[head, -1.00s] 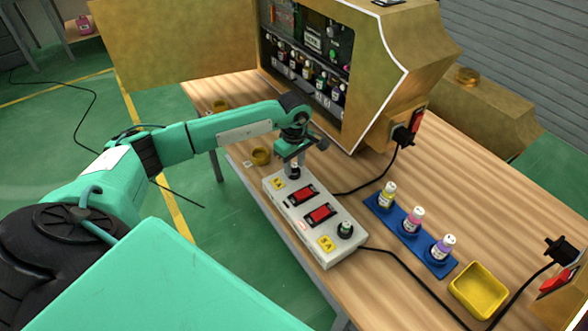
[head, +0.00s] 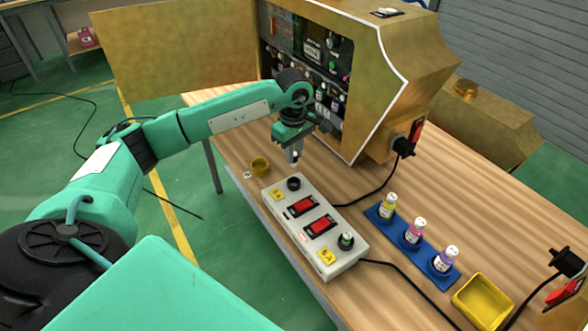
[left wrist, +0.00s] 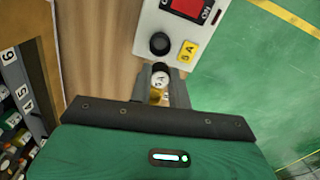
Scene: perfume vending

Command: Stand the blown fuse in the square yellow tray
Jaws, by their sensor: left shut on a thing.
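My left gripper (head: 293,155) points down just above and behind the far end of the grey power box (head: 330,255). It is shut on a small fuse, which shows in the left wrist view as a white-topped piece (left wrist: 160,79) between the fingers. The fuse holder (head: 293,183) at that end of the box is a black ring with nothing standing in it. The square yellow tray (head: 483,302) is empty on the table at the lower right. My right gripper is not in view.
Three small bottles stand on a blue rack (head: 423,254) between the box and the tray. A round yellow cup (head: 260,166) sits beyond the box's far end. Black cables cross the table. The vending machine (head: 380,90) stands close behind my left gripper.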

